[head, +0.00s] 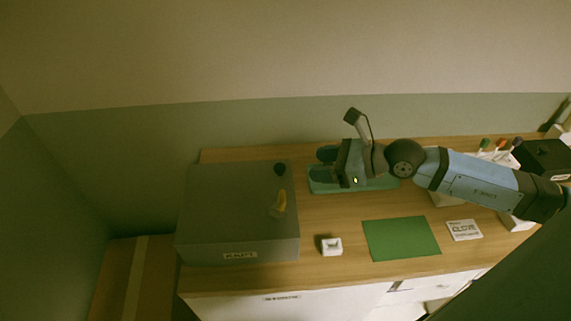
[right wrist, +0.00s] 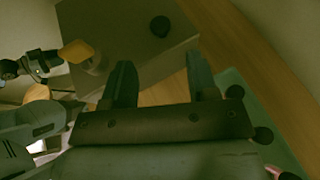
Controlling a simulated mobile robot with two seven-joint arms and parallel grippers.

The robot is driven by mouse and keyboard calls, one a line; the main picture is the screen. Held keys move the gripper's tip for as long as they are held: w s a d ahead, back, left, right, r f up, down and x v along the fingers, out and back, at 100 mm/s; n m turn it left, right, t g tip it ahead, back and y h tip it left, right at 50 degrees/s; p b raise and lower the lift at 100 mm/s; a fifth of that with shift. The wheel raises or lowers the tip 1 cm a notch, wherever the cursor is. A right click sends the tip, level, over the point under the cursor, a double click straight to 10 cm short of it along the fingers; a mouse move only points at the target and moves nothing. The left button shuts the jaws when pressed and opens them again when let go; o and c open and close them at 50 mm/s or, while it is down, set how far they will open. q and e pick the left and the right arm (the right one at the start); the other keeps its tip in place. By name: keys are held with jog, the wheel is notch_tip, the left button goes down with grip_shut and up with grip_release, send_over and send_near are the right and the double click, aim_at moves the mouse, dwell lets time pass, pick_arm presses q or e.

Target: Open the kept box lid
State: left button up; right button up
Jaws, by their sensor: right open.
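The box (head: 225,205) is a large closed grey-green box at the left end of the table, with a white label on its front. Its lid is flat, with a small dark knob (head: 280,169) near the back right and a yellow-topped object (head: 280,202) near the right edge. In the right wrist view the lid (right wrist: 120,20) lies beyond my fingers, with the knob (right wrist: 159,27) and the yellow top (right wrist: 76,50) on it. My right gripper (head: 328,166) is open and empty, right of the box and apart from it.
A green tray (head: 387,183) lies under my right gripper. A green mat (head: 401,239), a white label card (head: 464,230) and a small white holder (head: 331,247) lie in front. A dark container (head: 540,157) and several markers stand at the right. A wall rises behind the table.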

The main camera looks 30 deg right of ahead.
aim_at(280, 166)
jog(key=p+x, duration=0.1)
jog(key=x, duration=0.7)
jog(key=shift+r, duration=0.15)
jog(key=shift+w+a+f+p, duration=0.3)
jog(key=shift+w+a+f, duration=0.05)
jog(key=shift+w+a, duration=0.05)
grip_shut()
jog(key=shift+r, duration=0.1)
